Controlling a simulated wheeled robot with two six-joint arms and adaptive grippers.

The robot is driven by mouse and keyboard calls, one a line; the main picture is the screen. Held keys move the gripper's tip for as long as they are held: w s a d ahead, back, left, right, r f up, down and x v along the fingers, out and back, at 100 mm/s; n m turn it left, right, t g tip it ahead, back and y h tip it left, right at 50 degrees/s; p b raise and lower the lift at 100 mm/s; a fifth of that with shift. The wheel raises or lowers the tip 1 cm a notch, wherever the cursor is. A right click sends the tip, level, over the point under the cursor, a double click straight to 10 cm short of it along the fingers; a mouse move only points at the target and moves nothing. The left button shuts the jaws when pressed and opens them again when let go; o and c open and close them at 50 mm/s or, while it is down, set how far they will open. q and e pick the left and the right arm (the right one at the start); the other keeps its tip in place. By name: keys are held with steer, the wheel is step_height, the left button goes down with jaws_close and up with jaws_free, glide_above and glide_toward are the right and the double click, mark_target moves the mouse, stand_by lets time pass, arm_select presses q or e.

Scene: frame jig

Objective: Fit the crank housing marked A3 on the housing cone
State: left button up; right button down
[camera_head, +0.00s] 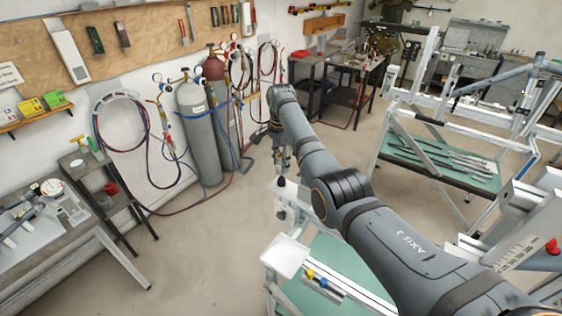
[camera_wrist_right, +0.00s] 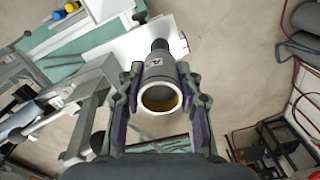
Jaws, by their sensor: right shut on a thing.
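The crank housing (camera_wrist_right: 160,69) is a short light-grey tube with an open near end and a dark letter A on its side; the rest of the mark is not readable. My right gripper (camera_wrist_right: 160,100) is shut on it, one finger on each side. Beyond its far end, in line with it in the wrist view, is a dark round piece (camera_wrist_right: 160,45), perhaps the housing cone; I cannot tell if they touch. In the head view my right gripper (camera_head: 281,160) hangs above the pale jig end. My left gripper is in neither view.
A jig table with a green top (camera_head: 325,262) and white rails stands below my right arm. A white plate (camera_head: 284,256) and yellow and blue knobs sit near its front. Gas cylinders (camera_head: 197,130) and hoses stand behind left. Floor left of the jig is clear.

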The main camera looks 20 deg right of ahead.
steer(key=shift+f, duration=1.3)
steer(key=c, duration=0.8)
jaws_free()
steer(key=shift+f, duration=0.1)
step_height(320, 180, up, 12)
